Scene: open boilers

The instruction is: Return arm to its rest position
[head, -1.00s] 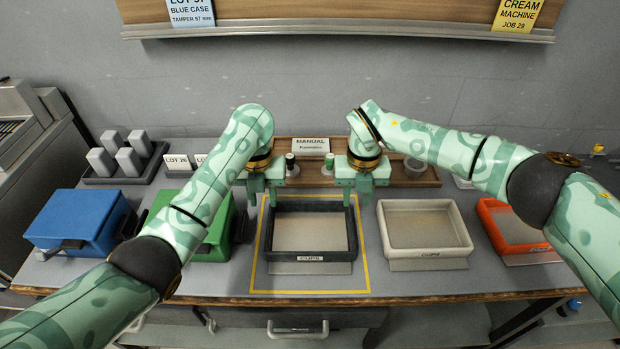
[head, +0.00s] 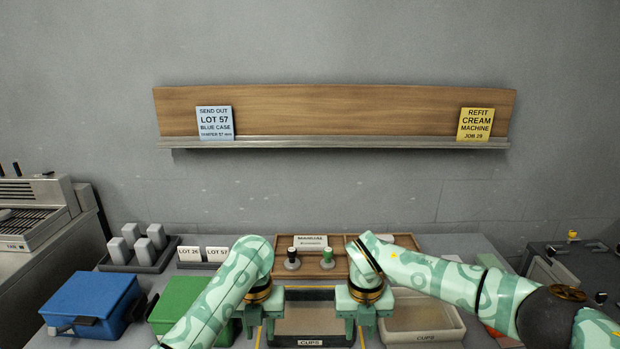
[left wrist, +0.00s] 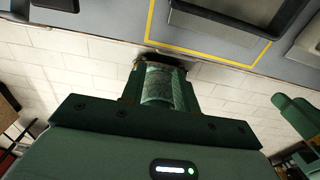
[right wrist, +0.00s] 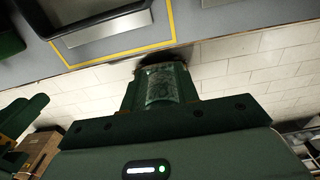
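My left gripper (head: 261,325) hangs over the left edge of the dark tray (head: 311,342) in the head view. Its two fingers are apart with nothing between them. My right gripper (head: 361,325) hangs over the right side of the same tray, also with its fingers apart and empty. Both arms are bent inward over the table. In the left wrist view, the dark tray's edge (left wrist: 225,25) shows at the top. In the right wrist view, its edge (right wrist: 105,25) shows at upper left. The fingertips are not clear in the wrist views.
A blue case (head: 92,303) and a green case (head: 181,302) stand at left. A wall shelf (head: 330,112) holds two cards.

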